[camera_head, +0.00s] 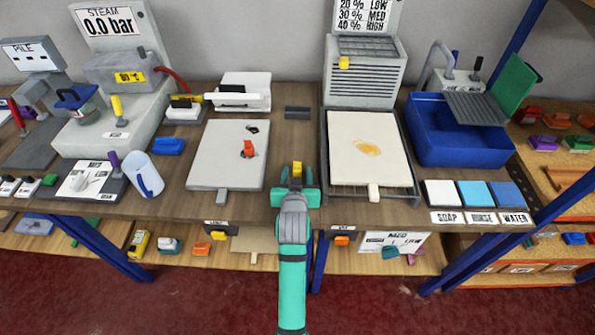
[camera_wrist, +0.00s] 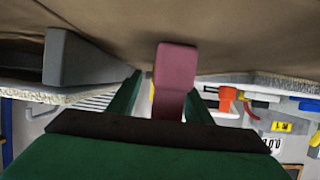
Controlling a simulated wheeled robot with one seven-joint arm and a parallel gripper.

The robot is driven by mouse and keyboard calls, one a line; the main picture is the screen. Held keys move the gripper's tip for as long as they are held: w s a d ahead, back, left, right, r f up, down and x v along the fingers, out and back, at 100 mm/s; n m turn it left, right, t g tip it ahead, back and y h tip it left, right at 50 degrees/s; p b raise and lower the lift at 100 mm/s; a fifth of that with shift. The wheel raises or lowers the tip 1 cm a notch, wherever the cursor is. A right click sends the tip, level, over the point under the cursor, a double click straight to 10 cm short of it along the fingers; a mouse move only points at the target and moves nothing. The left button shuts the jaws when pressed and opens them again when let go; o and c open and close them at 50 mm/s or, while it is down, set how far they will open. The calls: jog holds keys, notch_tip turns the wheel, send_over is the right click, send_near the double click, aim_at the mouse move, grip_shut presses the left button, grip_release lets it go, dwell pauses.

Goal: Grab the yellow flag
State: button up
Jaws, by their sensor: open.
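A small yellow piece (camera_head: 297,168) shows between the fingertips of my gripper (camera_head: 296,190) in the head view, at the bench's front edge between two boards. I cannot tell for certain that it is the yellow flag. In the wrist view, a maroon upright block (camera_wrist: 176,75) stands between the green fingers of my gripper (camera_wrist: 160,102). A sliver of yellow (camera_wrist: 152,92) shows beside the block. The fingers are open; contact with the block cannot be told. Other small yellow parts are a tab on the heater (camera_head: 343,63) and a knob on the steam unit (camera_head: 117,106).
A blue basin (camera_head: 425,130) stands farther right. Shelves with small items lie below.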

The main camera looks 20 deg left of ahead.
jog(key=shift+x, duration=0.9)
jog(key=shift+w, duration=0.1)
jog(key=c, duration=1)
jog(key=shift+a, duration=0.1)
jog(key=shift+c, duration=0.7)
